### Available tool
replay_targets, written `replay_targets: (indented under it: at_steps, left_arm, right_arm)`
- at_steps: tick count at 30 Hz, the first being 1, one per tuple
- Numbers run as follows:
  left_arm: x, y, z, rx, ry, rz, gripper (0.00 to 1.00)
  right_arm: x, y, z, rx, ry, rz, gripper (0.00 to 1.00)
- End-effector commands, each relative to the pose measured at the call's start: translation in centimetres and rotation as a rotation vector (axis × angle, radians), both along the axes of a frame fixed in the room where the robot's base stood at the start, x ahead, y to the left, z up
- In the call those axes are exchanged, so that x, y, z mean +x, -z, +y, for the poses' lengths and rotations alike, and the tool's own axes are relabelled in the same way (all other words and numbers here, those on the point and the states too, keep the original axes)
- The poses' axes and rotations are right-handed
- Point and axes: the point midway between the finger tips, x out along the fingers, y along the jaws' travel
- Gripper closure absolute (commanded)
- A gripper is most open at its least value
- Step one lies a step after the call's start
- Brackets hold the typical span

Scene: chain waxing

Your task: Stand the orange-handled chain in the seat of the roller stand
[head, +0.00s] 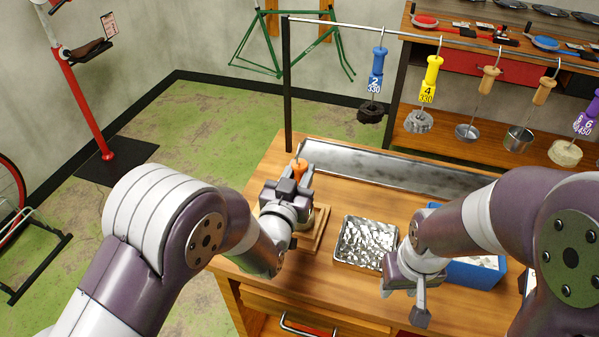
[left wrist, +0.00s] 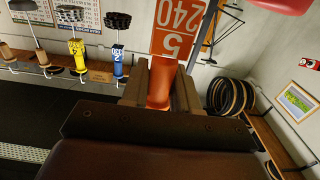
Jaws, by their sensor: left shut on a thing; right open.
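My left gripper (head: 294,180) is shut on the orange handle (head: 299,164) above the left part of the bench. In the left wrist view the orange handle (left wrist: 160,85) sits between the two fingers, with an orange tag (left wrist: 178,28) marked 5 and 240 beside it. The chain below the handle is hidden by my gripper and arm. A wooden stand or base (head: 318,229) shows partly behind my left gripper; I cannot make out a roller or seat on it. My right gripper (head: 403,297) is open and empty, over the bench's front edge.
A tray of crumpled foil (head: 341,252) stands between the grippers, with a blue bin (head: 478,275) to its right. A long metal trough (head: 390,170) lies along the back. Several handled items, including a blue one (head: 376,70) and yellow one (head: 430,75), hang from the rail (head: 340,21).

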Motion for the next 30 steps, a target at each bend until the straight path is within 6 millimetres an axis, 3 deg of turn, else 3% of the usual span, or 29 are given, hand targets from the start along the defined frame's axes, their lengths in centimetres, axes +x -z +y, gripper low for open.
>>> replay_targets:
  at_steps: [1, 3, 14, 17, 25, 30]
  left_arm:
    - [0.0, -0.1, 0.0, -0.001, 0.0, -0.002, 0.61]
    - [0.0, -0.1, 0.0, -0.001, 0.0, -0.002, 0.41]
    - [-0.6, 0.1, 0.2, 0.0, 0.0, 0.001, 0.41]
    - [-2.1, 0.2, 0.7, 0.0, 0.001, 0.001, 0.41]
    - [-8.8, 0.1, 2.8, 0.0, 0.002, 0.0, 0.41]
    - [-11.4, 0.0, 3.6, 0.0, 0.002, -0.001, 0.41]
  right_arm:
    - [0.0, 0.0, 0.0, 0.0, 0.0, 0.0, 0.57]
    - [0.0, 0.0, 0.0, 0.0, 0.0, 0.0, 0.57]
    - [0.0, 0.2, 0.0, 0.0, 0.0, 0.0, 0.57]
    - [0.0, 0.6, 0.0, 0.0, 0.0, 0.0, 0.57]
    - [0.0, 1.6, 0.0, 0.0, 0.0, 0.0, 0.57]
    - [0.0, 1.7, 0.0, 0.0, 0.0, 0.0, 0.57]
